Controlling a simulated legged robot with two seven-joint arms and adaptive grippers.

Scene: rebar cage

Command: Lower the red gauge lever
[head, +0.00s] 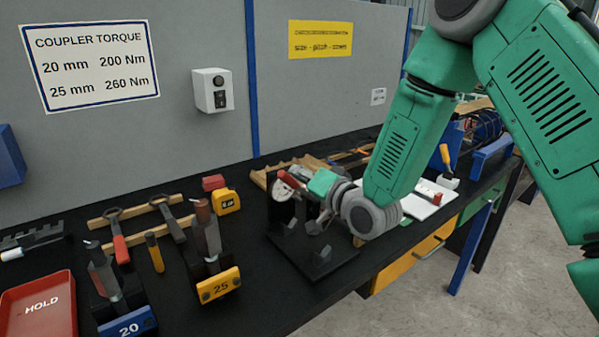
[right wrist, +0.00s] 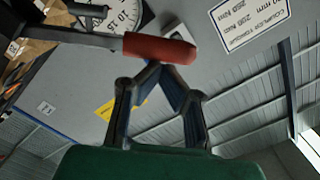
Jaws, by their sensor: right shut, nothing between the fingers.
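The red gauge lever (head: 288,180) shows beside the white gauge dial (head: 281,192) on the black stand at the middle of the bench. In the right wrist view the red lever (right wrist: 160,48) lies roughly level across the picture on a grey bar, and part of the numbered dial (right wrist: 112,14) is behind it. My right gripper (right wrist: 154,66) is shut and empty, with its tips close to the lever's underside in that picture. I cannot tell whether they touch. In the head view my wrist hides part of the stand. My left gripper is not in view.
The yellow 25 block (head: 219,285), the blue 20 block (head: 128,324), wrenches (head: 118,240) and the red HOLD tray (head: 40,305) lie to the left. A yellow tape measure (head: 227,201) is behind. A white switch box (head: 213,90) is on the grey panel.

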